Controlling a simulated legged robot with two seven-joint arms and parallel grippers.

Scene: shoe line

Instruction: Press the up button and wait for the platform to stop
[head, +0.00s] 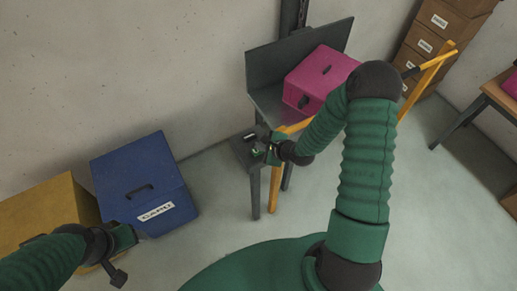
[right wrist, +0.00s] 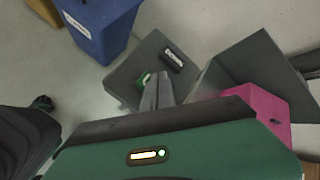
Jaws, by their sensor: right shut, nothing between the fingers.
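The dark grey platform (head: 268,101) with a raised back panel stands against the wall in the head view and carries a pink case (head: 322,74). A dark control box (right wrist: 125,82) on a post sits beside the platform. In the right wrist view it has a green button (right wrist: 144,79) and a black label with white marks (right wrist: 173,60). My right gripper (right wrist: 153,80) is shut and empty, its tips at the green button; contact is unclear.
A blue bin (head: 140,175) with a white label and a yellow box (head: 45,207) stand at the left. A yellow rail (head: 425,70) is right of the platform. Brown cartons (head: 425,40) and a wooden table (head: 500,95) are at the right. Grey floor lies open between.

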